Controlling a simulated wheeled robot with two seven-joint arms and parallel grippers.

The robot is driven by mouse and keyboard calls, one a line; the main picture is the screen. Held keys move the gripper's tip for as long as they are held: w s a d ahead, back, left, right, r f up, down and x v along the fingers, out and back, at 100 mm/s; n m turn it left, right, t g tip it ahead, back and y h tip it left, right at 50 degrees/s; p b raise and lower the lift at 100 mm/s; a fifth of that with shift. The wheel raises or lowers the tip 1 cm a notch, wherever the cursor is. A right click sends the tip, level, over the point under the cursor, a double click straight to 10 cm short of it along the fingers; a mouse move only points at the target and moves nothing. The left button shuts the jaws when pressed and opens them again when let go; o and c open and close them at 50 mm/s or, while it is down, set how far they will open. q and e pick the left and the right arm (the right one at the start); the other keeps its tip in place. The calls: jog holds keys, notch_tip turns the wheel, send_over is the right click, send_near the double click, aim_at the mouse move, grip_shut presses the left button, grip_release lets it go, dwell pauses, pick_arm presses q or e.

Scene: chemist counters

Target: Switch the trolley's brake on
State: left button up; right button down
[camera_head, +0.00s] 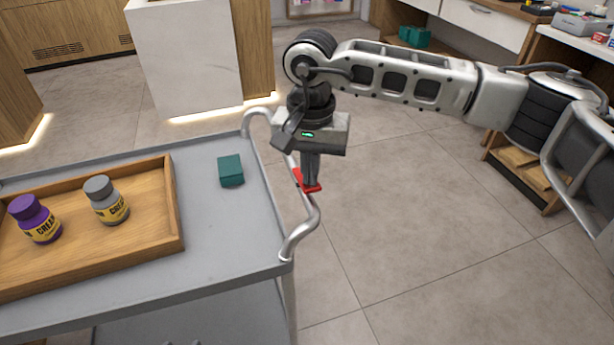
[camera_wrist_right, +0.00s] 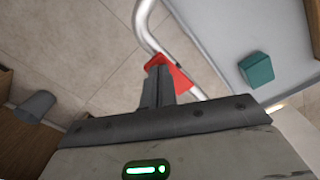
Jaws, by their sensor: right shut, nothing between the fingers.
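The grey trolley (camera_head: 215,262) stands at the left with a curved metal push handle (camera_head: 300,240) on its right end. A red brake lever (camera_head: 308,186) sits on the handle, and it also shows in the right wrist view (camera_wrist_right: 181,79). My right gripper (camera_head: 311,181) points down with its fingers shut and empty. The fingertips are right at the red lever and partly cover it; I cannot tell whether they touch it. In the right wrist view the fingers (camera_wrist_right: 160,72) lie against the lever's near side. My left gripper is not in view.
On the trolley top are a wooden tray (camera_head: 176,215) with a purple jar (camera_head: 36,220) and a grey-capped jar (camera_head: 105,202), and a green box (camera_head: 230,170). Counters stand at the back and right. The tiled floor right of the trolley is clear.

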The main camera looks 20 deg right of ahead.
jog(key=shift+f+b, duration=0.35)
jog(key=shift+f, duration=0.05)
jog(key=shift+r+p, duration=1.9)
jog(key=shift+r, duration=1.65)
jog(key=shift+f, duration=0.1)
